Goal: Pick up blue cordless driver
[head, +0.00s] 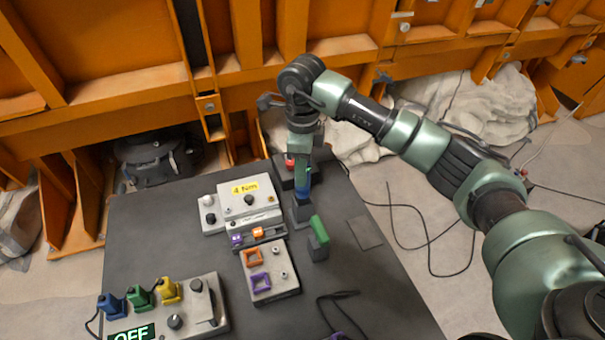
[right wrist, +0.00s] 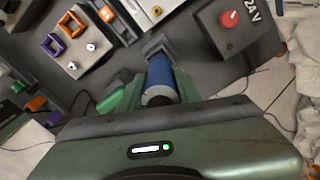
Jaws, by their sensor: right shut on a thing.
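The blue cordless driver (head: 304,188) stands upright near the far right part of the dark table, its lower end at a grey holder (head: 302,212). My right gripper (head: 303,176) comes down on it from above and is shut on its blue body. In the right wrist view the blue driver (right wrist: 160,78) sits between the green fingers, with the grey holder (right wrist: 158,46) just beyond it. I cannot tell whether the driver is still seated in the holder. My left gripper is not in view.
A green driver (head: 319,230) stands close in front. A dark box with a red button (right wrist: 230,19) is close behind. A grey "4 Nm" unit (head: 228,201) and a panel with orange and purple frames (head: 285,285) stand left. A control box (head: 205,318) reads "OFF".

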